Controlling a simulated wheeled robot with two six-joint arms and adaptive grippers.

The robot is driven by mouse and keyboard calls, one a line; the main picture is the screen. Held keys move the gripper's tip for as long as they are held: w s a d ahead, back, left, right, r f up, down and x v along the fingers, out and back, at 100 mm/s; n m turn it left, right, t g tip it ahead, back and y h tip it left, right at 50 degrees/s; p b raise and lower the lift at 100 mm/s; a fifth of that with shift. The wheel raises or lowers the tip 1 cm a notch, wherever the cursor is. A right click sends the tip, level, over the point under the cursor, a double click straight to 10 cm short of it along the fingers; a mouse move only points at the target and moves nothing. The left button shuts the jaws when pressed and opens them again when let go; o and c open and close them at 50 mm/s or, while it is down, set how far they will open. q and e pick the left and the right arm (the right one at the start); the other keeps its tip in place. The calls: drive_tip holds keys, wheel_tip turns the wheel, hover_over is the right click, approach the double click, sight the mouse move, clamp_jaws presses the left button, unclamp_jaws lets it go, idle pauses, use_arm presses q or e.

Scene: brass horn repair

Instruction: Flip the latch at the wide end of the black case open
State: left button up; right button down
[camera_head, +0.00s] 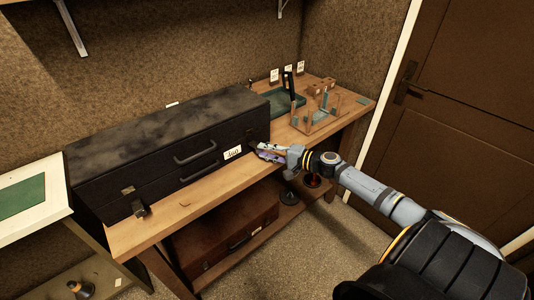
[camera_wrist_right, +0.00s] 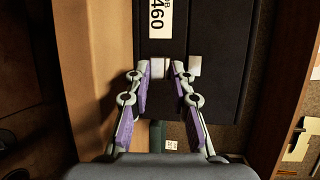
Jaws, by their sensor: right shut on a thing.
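The long black case (camera_head: 160,133) lies closed on the wooden bench, with its front face towards me. My right gripper (camera_head: 255,147) is at the right end of that front face, beside the white number label (camera_head: 233,152). In the right wrist view the fingertips (camera_wrist_right: 163,70) are shut on a small pale metal latch (camera_wrist_right: 157,68) against the black case (camera_wrist_right: 215,35); the fingers partly hide it. A second pale plate (camera_wrist_right: 194,66) shows beside the right finger. At the case's left end, a dark latch piece (camera_head: 139,208) sticks out below a small metal plate (camera_head: 127,190). My left gripper is not in view.
Two dark handles (camera_head: 195,153) stand out from the case's front. A wooden rack (camera_head: 316,119) and a green tray (camera_head: 288,104) stand right of the case. A brown case (camera_head: 235,238) lies on the lower shelf. The bench's front strip (camera_head: 190,205) is mostly clear.

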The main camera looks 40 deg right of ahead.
drive_tip(key=shift+s+f, duration=0.15)
drive_tip(key=shift+f, duration=0.2)
drive_tip(key=c, duration=1.3)
unclamp_jaws()
drive_tip(key=shift+r, duration=0.1)
